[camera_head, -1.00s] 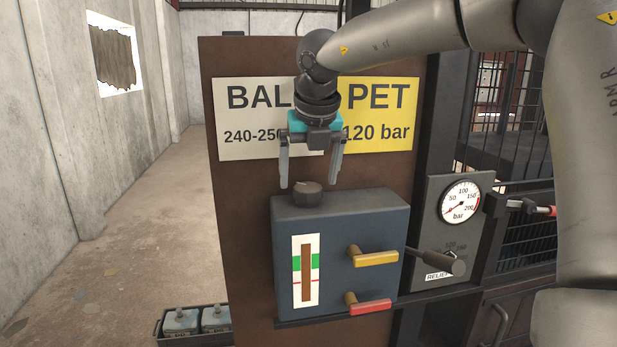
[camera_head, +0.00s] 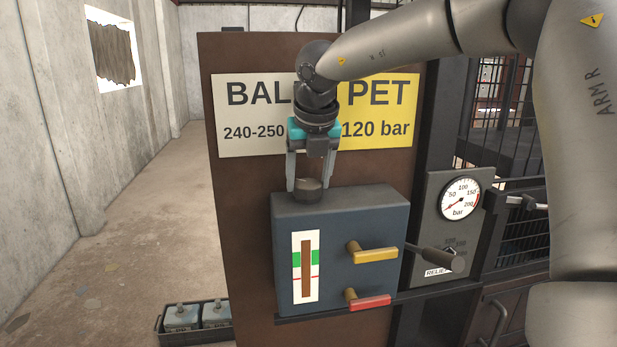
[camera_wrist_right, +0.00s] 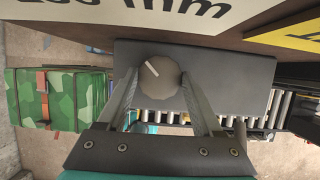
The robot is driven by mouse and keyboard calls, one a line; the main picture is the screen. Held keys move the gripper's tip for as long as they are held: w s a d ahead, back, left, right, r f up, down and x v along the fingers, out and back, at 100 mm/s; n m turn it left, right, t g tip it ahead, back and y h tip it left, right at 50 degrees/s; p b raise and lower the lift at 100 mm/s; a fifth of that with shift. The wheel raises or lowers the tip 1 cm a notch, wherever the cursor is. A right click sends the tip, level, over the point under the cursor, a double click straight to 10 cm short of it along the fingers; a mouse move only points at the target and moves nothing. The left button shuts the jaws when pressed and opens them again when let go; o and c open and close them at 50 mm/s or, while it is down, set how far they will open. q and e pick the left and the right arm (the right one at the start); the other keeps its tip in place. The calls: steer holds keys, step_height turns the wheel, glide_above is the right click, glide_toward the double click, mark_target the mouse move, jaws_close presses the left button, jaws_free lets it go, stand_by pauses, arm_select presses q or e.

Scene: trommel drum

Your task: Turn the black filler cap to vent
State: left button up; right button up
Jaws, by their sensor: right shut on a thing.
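The black filler cap (camera_head: 308,190) sits on top of the blue-grey tank box (camera_head: 335,207). In the right wrist view the cap (camera_wrist_right: 158,77) is round and dark, with a white mark line pointing to the upper left. My right gripper (camera_head: 308,184) points down from above, and its two fingers are shut on the cap from its left and right sides. The fingers also show in the right wrist view (camera_wrist_right: 160,95). My left gripper is not in view.
The tank front carries a sight gauge (camera_head: 305,266), a yellow lever (camera_head: 375,254) and a red lever (camera_head: 369,302). A pressure gauge (camera_head: 459,199) and black relief handle (camera_head: 437,258) are to the right. Sign plates (camera_head: 380,110) stand close behind my right gripper.

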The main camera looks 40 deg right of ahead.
steer(key=c, duration=0.4)
steer(key=shift+c, duration=0.2)
steer(key=shift+d+n+t+y, duration=0.1)
steer(key=shift+n+t+y, duration=0.25)
steer(key=shift+n, duration=0.75)
steer(key=n+y, duration=0.1)
steer(key=n, duration=0.1)
steer(key=shift+r+n, duration=0.1)
steer(key=shift+n, duration=0.2)
steer(key=shift+d+n+y+p, duration=0.15)
steer(key=shift+n+y+p, duration=0.6)
steer(key=shift+n+p, duration=0.85)
steer(key=shift+n, duration=0.5)
steer(key=o, duration=1.4)
steer(key=shift+c, duration=0.2)
steer(key=shift+b, duration=0.3)
